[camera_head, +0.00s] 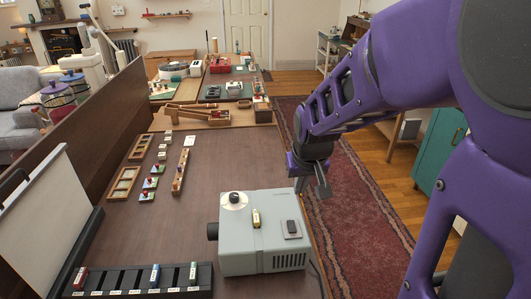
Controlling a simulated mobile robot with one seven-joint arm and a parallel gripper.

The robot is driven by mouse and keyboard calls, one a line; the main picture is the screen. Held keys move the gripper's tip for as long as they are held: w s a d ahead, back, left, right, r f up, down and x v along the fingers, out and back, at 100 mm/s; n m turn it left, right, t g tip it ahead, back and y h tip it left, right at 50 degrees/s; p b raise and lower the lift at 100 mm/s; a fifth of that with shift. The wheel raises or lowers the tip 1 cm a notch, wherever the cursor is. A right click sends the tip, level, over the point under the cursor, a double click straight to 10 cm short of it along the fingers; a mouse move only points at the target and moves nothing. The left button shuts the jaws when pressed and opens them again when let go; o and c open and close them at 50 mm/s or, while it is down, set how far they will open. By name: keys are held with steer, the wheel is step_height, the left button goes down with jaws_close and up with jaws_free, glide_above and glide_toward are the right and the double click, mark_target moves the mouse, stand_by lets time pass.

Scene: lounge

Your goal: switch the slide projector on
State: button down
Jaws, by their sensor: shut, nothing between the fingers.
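The slide projector (245,262) is a pale grey box at the front right of the brown table, with a dark lens (212,231) on its left side. The switch's on or off position cannot be made out. My gripper (301,186) is shut and empty, pointing down behind the projector's back right corner, apart from the switch. Its fingertips are small and partly hidden.
A white screen (48,212) stands at the left. A black slotted rack (110,280) with several coloured pieces lies along the front. Small wooden trays (123,183) and green tiles lie mid-table. The table (228,160) is clear behind the projector. A rug lies to the right.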

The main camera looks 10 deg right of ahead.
mark_target(291, 223)
steer(key=shift+s+a+f, duration=0.25)
steer(key=shift+s+f, duration=0.1)
steer(key=b+x, duration=0.3)
steer(key=x, duration=0.1)
steer(key=b+x, duration=0.3)
steer(key=x, duration=0.2)
steer(key=s+b+x, duration=0.1)
steer(key=b+x, duration=0.2)
steer(key=x, duration=0.1)
steer(key=shift+a+f+b, duration=0.1)
steer(key=shift+f+b, duration=0.25)
steer(key=shift+f, duration=0.25)
steer(key=shift+w+g+p, duration=0.15)
steer(key=shift+g+p, duration=0.25)
steer(key=shift+p, duration=0.05)
steer(key=shift+w+f, duration=0.1)
steer(key=shift+f, duration=0.15)
